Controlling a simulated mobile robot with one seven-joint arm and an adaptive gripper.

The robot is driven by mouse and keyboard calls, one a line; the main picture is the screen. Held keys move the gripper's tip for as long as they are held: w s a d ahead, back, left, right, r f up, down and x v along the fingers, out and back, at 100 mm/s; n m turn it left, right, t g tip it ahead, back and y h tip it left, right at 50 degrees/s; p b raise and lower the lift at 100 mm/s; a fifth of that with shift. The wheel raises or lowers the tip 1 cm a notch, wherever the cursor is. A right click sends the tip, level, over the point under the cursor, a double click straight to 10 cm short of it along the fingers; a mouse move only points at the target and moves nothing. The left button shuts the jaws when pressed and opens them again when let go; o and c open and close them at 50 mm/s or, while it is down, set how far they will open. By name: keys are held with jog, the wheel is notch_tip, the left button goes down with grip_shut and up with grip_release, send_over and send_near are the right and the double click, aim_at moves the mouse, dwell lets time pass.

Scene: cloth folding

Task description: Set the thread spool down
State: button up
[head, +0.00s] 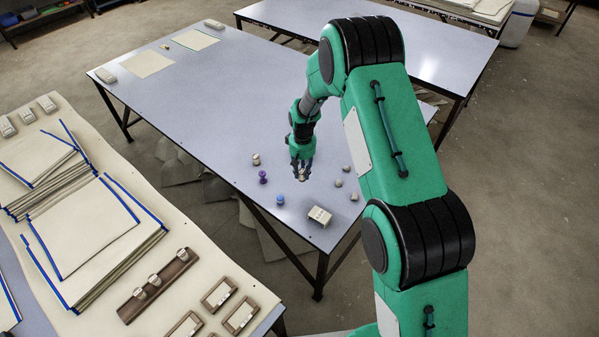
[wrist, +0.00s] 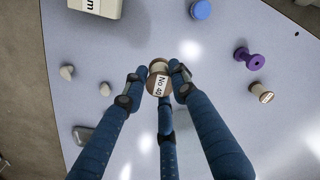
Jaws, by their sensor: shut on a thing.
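My gripper (head: 302,168) points down over the near right end of the pale blue-grey table (head: 215,110). In the wrist view its dark blue fingers (wrist: 156,84) are shut on a thread spool (wrist: 159,80) with tan ends and a white label reading "No 40". The spool (head: 303,177) shows only as a small light piece beneath the fingers in the head view. I cannot tell whether it touches the table top.
A pale labelled box (head: 320,215) is nearer the front edge. Small grey lumps (head: 338,183) lie to the right. The table's middle is clear.

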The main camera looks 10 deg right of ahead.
jog(key=s+a+f+m+p, duration=0.1)
jog(key=s+a+f, duration=0.2)
jog(key=a+f, duration=0.1)
jog(key=shift+s+f, duration=0.2)
jog(key=shift+f, duration=0.15)
jog(key=shift+a, duration=0.1)
jog(key=w+a, duration=0.1)
jog(key=w, duration=0.4)
jog(key=w+a+f, duration=0.1)
jog(key=w, duration=0.4)
jog(key=w+a, duration=0.1)
jog(key=w, duration=0.4)
jog(key=shift+w+a+f, duration=0.1)
jog(key=shift+w+f, duration=0.15)
jog(key=shift+w, duration=0.1)
jog(key=shift+f, duration=0.15)
jog(key=shift+f, duration=1.6)
jog(key=shift+f, duration=0.15)
